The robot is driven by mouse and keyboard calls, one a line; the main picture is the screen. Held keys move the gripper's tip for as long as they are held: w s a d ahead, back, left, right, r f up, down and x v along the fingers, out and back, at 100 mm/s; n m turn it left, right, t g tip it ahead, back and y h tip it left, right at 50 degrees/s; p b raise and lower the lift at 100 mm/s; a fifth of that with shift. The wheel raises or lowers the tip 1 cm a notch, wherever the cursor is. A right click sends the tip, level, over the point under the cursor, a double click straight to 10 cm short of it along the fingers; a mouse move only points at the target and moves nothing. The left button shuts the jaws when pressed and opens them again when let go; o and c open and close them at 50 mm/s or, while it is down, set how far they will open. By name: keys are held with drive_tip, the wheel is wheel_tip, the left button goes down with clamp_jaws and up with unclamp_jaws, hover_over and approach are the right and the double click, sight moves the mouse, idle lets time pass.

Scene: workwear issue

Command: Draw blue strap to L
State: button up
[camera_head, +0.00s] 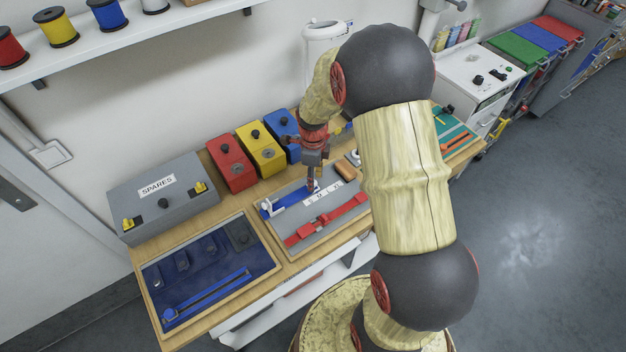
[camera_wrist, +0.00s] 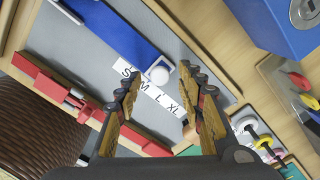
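The blue strap (camera_head: 288,201) lies on a grey board (camera_head: 285,224), and it also shows in the wrist view (camera_wrist: 115,32). A white round knob (camera_wrist: 159,74) sits at its end. A white label strip (camera_wrist: 150,90) marked S, M, L, XL runs beside the strap. The knob is beside the strip, around M to L. My gripper (camera_wrist: 160,75) is open, its fingers apart on either side of the knob in the wrist view. I see no contact. In the head view my gripper (camera_head: 313,184) points down over the strap's end and partly hides it.
A red strap (camera_head: 326,218) lies in front on the same board. A blue tray (camera_head: 207,291) is at left. The grey SPARES box (camera_head: 162,198) and red (camera_head: 232,163), yellow (camera_head: 262,150) and blue (camera_head: 283,133) boxes stand behind.

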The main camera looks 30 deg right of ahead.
drive_tip(key=shift+f, duration=0.35)
drive_tip(key=shift+c, duration=0.3)
clamp_jaws()
idle(0.5)
